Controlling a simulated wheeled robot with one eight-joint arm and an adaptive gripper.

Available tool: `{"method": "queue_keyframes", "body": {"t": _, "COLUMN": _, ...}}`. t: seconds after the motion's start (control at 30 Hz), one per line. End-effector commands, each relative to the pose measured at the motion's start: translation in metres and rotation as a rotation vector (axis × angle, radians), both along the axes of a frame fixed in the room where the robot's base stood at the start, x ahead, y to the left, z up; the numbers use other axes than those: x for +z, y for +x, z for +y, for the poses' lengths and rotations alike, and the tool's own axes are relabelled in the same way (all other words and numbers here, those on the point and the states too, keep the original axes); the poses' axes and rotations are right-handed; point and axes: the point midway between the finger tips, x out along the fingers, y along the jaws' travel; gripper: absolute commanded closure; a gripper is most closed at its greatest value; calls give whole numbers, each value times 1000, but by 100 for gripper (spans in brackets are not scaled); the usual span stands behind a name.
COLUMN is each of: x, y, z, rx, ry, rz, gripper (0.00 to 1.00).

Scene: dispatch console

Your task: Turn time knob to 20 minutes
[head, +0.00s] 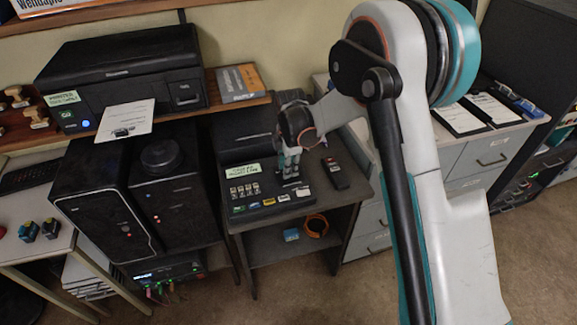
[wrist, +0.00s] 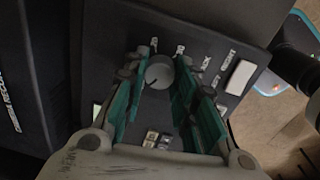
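The time knob (wrist: 160,72) is a round grey dial on the dark console panel, with small white labels around its far side. The labels are too small and blurred to read a setting. My gripper (wrist: 157,88) is over the panel with its teal-lined fingers apart, one on each side of the knob. I cannot tell whether either finger touches it. In the head view my gripper (head: 290,165) reaches down onto the right part of the console (head: 262,205), and it hides the knob there.
The console stands on a dark table (head: 345,200) with a black handset (head: 335,173) to its right. Black cabinets (head: 95,195) stand to the left, with a printer (head: 125,75) behind. White and coloured keys lie near my fingers on the panel.

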Motion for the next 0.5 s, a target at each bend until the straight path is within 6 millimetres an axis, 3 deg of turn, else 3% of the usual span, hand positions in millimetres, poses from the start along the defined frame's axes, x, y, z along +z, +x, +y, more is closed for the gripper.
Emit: {"method": "queue_keyframes", "body": {"t": 0.5, "x": 0, "y": 0, "z": 0, "rx": -117, "ry": -1, "rz": 0, "gripper": 98}}
